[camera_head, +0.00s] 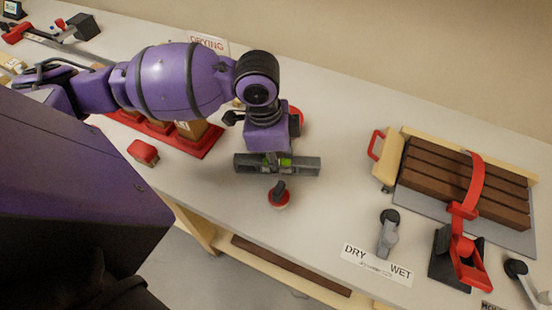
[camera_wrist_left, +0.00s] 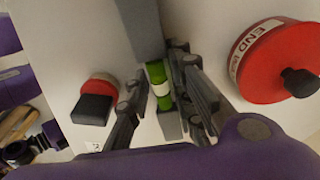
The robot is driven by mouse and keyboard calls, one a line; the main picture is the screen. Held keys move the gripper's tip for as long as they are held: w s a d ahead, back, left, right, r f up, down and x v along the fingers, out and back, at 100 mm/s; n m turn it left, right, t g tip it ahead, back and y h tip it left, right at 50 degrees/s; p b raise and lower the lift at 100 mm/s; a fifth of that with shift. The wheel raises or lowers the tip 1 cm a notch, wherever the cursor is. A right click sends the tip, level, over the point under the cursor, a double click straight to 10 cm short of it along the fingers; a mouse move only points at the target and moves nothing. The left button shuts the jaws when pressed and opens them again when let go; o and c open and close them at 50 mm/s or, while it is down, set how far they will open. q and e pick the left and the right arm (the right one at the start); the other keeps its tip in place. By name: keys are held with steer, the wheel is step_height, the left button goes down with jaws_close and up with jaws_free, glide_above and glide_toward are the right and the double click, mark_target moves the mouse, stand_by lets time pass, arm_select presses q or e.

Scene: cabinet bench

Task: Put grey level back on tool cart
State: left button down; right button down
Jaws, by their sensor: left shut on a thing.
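The grey level (camera_head: 305,167), a bar with green vials, is held in my left gripper (camera_head: 272,157) above the light bench top. In the left wrist view the fingers (camera_wrist_left: 163,100) close on either side of the level (camera_wrist_left: 141,28) around its green vial section. The level lies roughly left to right in the head view. How high it is above the bench is hard to judge. I cannot make out a tool cart in either view. My right gripper is out of view.
Below the level is a small red disc with a black knob (camera_head: 279,199). A larger red disc labelled "END" (camera_wrist_left: 262,65) is partly hidden behind my gripper. To the right are strapped brown boards (camera_head: 455,180), a red clamp (camera_head: 463,250) and a "DRY / WET" sign (camera_head: 378,264).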

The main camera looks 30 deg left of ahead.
arm_select(q)
steer(key=c, duration=1.5)
jaws_free()
steer(key=shift+c, duration=0.2)
